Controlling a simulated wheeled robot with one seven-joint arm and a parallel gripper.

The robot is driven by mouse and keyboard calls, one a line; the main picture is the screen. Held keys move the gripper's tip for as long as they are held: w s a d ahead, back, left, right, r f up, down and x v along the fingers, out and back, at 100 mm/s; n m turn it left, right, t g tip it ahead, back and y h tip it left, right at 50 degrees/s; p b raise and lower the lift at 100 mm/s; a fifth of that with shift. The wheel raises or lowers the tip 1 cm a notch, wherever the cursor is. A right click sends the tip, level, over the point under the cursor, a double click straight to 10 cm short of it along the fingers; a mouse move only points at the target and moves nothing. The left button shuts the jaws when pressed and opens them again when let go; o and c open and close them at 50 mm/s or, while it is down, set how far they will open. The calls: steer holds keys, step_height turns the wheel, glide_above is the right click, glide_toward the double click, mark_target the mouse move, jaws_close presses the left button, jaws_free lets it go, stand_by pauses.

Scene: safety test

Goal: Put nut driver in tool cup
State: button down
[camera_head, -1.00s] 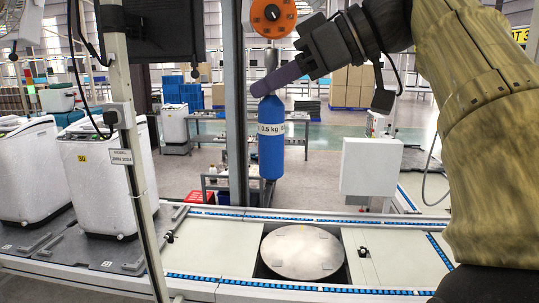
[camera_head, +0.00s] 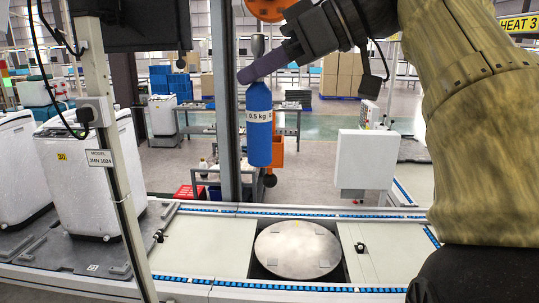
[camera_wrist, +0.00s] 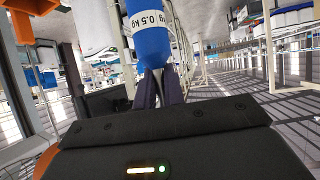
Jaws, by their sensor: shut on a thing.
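A blue cylinder (camera_head: 258,148) with a white "0.5 kg" band and a grey tapered top hangs upright at my gripper in the head view. I cannot tell if it is the nut driver. My gripper (camera_head: 259,70), with purple-grey fingers, is shut on its upper part. In the wrist view the blue cylinder (camera_wrist: 151,46) stands at the fingers (camera_wrist: 159,88). An orange piece (camera_head: 277,137) with a dark ball below it shows partly behind the cylinder. I cannot make out a tool cup for certain.
A round metal turntable (camera_head: 298,262) lies in the conveyor bench. White appliances (camera_head: 92,185) stand at left on a dark belt. A grey post (camera_head: 228,120) rises close left of the cylinder. A white box (camera_head: 365,160) stands right. An orange disc (camera_head: 271,5) is overhead.

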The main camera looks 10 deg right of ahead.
steer(key=w+d+f+p, duration=0.1)
steer(key=w+d+p, duration=0.1)
steer(key=w+p, duration=0.3)
steer(key=w+d+f+p, duration=0.2)
steer(key=w+p, duration=0.4)
steer(key=w, duration=0.6)
steer(key=shift+w+d+f, duration=0.2)
steer(key=shift+d+f, duration=0.05)
steer(key=shift+d, duration=0.55)
steer(key=shift+f+p, duration=0.45)
steer(key=shift+f, duration=1.4)
steer(key=c, duration=1.5)
jaws_free()
steer(key=shift+s, duration=0.1)
